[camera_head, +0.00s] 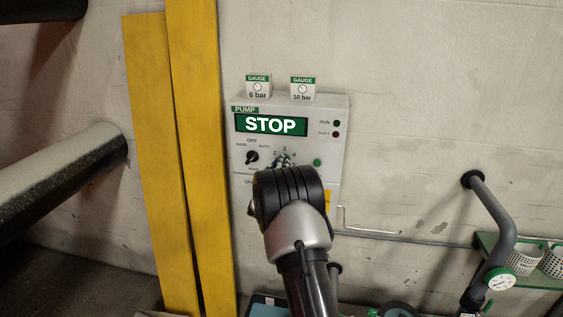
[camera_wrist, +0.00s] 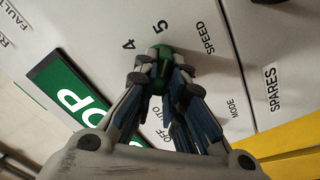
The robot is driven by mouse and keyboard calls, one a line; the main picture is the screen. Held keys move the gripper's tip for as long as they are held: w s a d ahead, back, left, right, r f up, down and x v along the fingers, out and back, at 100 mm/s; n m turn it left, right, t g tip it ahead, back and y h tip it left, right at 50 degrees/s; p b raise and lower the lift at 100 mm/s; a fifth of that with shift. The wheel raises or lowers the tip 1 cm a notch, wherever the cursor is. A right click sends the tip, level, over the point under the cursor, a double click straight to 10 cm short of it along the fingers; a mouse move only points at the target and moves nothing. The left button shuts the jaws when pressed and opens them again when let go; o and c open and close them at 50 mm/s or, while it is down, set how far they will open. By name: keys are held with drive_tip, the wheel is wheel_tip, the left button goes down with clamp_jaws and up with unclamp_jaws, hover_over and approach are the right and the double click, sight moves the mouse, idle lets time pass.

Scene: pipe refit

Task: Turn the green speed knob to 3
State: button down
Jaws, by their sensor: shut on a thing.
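The grey pump panel (camera_head: 341,112) hangs on the wall with its display (camera_head: 271,125) reading STOP. In the wrist view the green speed knob (camera_wrist: 162,60) sits between the fingertips of my gripper (camera_wrist: 163,78), which is shut on it from both sides. The digits 4 and 5 and the word SPEED show around the knob. Which number the knob points at cannot be told, as the fingers hide much of it. In the head view my wrist covers the panel's lower middle; the digits 2, 3 and 4 show above the fingertips.
A black selector (camera_head: 252,157) marked HAND, OFF, AUTO is left of the knob, and a green button (camera_head: 317,162) is right of it. Two gauge boxes (camera_head: 258,87) stand on top. Yellow boards (camera_head: 195,130) rise close at the left. A grey pipe (camera_head: 495,210) is at right.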

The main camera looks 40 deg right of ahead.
drive_tip(key=shift+n+p, duration=0.35)
drive_tip(key=shift+n, duration=0.85)
drive_tip(key=c, duration=1.7)
unclamp_jaws()
drive_tip(key=shift+o, duration=0.2)
drive_tip(key=shift+a, duration=0.1)
drive_tip(key=v, duration=1.2)
drive_tip(key=shift+w, duration=0.1)
